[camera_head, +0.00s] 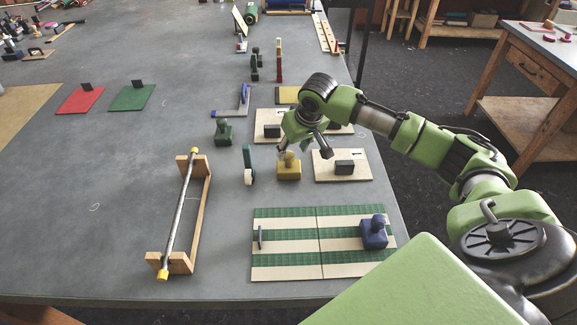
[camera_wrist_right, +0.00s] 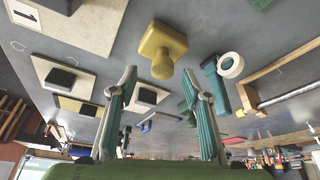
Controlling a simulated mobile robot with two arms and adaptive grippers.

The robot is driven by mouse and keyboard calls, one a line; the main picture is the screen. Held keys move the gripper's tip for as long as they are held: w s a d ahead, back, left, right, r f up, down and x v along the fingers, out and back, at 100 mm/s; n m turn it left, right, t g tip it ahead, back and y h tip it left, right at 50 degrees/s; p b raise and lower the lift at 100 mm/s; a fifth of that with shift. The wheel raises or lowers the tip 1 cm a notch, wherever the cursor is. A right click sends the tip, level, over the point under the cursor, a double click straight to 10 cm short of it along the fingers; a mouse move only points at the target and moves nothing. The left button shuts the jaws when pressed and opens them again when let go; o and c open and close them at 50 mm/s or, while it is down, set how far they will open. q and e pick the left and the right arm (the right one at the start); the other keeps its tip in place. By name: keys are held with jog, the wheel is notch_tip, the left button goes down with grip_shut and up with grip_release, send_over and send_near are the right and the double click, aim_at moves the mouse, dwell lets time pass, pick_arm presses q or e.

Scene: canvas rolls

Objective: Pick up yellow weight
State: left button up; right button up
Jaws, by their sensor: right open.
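The yellow weight (camera_head: 289,171), a square block with a knob on top, stands upright on the grey table (camera_head: 130,190). In the right wrist view the yellow weight (camera_wrist_right: 163,48) shows beyond the fingertips, roughly in line with the gap between them. My right gripper (camera_head: 304,150) is open and empty, close above the weight. Its fingers (camera_wrist_right: 159,76) are spread apart in the wrist view. I cannot tell from the head view how much height is left between the fingers and the knob. My left gripper is not in view.
A green weight (camera_head: 223,132) and a tape roller (camera_head: 248,167) stand left of the yellow weight. Pale boards with black blocks (camera_head: 344,167) lie to its right. A blue weight (camera_head: 374,232) sits on the striped mat (camera_head: 290,272). A wooden bar frame (camera_head: 190,225) stands front left.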

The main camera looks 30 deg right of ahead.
aim_at(289, 154)
jog(key=shift+w+f, duration=0.15)
jog(key=shift+f, duration=0.35)
jog(key=p+x, duration=0.2)
jog(key=x, duration=0.2)
jog(key=shift+w+a+f, duration=0.1)
jog(key=shift+a+f, duration=0.05)
jog(key=shift+f, duration=0.25)
jog(key=shift+r, duration=0.1)
jog(key=c, duration=1.2)
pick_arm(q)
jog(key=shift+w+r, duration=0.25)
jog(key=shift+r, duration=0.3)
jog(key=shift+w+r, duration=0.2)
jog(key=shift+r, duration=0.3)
pick_arm(e)
jog(key=shift+w+r, duration=0.15)
